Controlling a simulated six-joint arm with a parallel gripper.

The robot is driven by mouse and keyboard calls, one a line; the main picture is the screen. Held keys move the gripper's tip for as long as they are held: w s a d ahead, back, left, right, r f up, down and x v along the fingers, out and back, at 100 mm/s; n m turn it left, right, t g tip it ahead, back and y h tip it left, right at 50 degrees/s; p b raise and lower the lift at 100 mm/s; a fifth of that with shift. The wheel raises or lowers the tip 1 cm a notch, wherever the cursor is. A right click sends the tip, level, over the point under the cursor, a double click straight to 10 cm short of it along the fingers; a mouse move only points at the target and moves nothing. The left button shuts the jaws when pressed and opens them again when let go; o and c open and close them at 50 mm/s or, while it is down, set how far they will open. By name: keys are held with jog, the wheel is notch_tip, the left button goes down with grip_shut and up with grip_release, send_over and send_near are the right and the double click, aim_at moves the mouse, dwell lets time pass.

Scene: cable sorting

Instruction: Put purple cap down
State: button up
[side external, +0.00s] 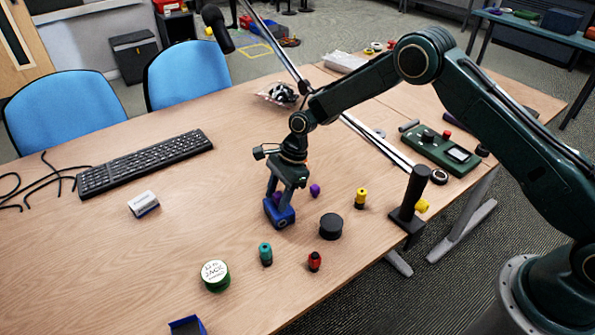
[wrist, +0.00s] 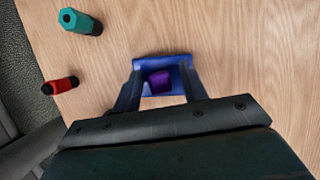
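A purple cap (wrist: 160,82) lies inside a small blue box-like piece (wrist: 183,68) in the wrist view. In the side view the cap (side external: 278,198) shows as a bit of purple above the blue piece (side external: 281,217). My gripper (wrist: 161,92) is low over the table, its dark fingers spread wide at the two sides of the blue piece. The fingers look apart from the cap. Whether they touch the blue piece is unclear. A second purple piece (side external: 315,190) stands on the table behind my gripper.
A black round piece (side external: 331,226), a teal piece (side external: 265,254), a red piece (side external: 314,261) and a yellow piece (side external: 361,198) stand close by. A green-sided roll (side external: 215,275) and another blue box (side external: 187,326) are nearer the camera.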

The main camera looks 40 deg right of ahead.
jog(key=shift+r, duration=0.1)
jog(key=v, duration=1.2)
jog(key=shift+r, duration=0.2)
dwell(0.4)
